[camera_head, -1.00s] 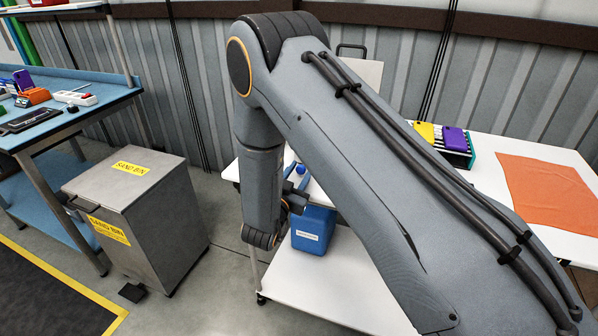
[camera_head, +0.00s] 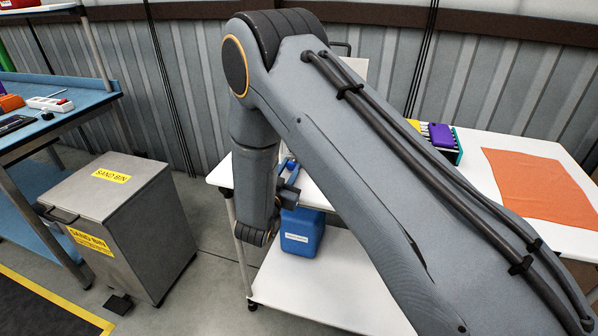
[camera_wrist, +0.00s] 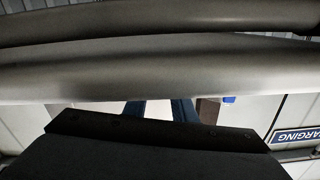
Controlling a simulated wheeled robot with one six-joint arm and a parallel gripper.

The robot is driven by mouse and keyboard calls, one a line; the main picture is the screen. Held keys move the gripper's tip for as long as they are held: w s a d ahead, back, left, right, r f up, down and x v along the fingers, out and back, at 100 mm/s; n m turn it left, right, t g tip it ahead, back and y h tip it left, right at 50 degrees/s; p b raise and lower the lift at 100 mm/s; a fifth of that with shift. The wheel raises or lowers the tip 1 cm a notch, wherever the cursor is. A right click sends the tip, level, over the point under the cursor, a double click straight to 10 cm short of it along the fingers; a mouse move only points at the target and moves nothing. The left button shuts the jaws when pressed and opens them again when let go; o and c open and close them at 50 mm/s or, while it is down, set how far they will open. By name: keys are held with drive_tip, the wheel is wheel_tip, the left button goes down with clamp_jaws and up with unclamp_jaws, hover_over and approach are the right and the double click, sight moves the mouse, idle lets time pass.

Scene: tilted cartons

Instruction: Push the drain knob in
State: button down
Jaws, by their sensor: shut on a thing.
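I cannot make out a drain knob in either view. A blue jug (camera_head: 301,232) with a white label stands on the lower shelf of a white cart, partly beside my forearm. My gripper (camera_wrist: 160,110) shows in the wrist view as two blue fingers beyond a dark body. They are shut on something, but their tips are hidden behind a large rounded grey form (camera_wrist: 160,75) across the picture. I cannot tell whether that form is the held thing. In the head view, my arm hides most of the gripper area; small blue parts show above the jug.
A grey sand bin (camera_head: 125,235) with yellow labels stands on the floor at left, beside a blue workbench (camera_head: 75,95). The white cart's lower shelf (camera_head: 320,302) is under my arm. An orange cloth (camera_head: 540,188) lies on a white table at right. Floor is clear between bin and cart.

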drive_tip(key=shift+w, duration=0.1)
drive_tip(key=c, duration=1.7)
unclamp_jaws()
drive_tip(key=shift+w, duration=0.1)
drive_tip(key=shift+o, duration=0.2)
drive_tip(key=b+v, duration=0.1)
drive_tip(key=v, duration=0.7)
drive_tip(key=shift+a+b, duration=0.1)
drive_tip(key=shift+b, duration=0.3)
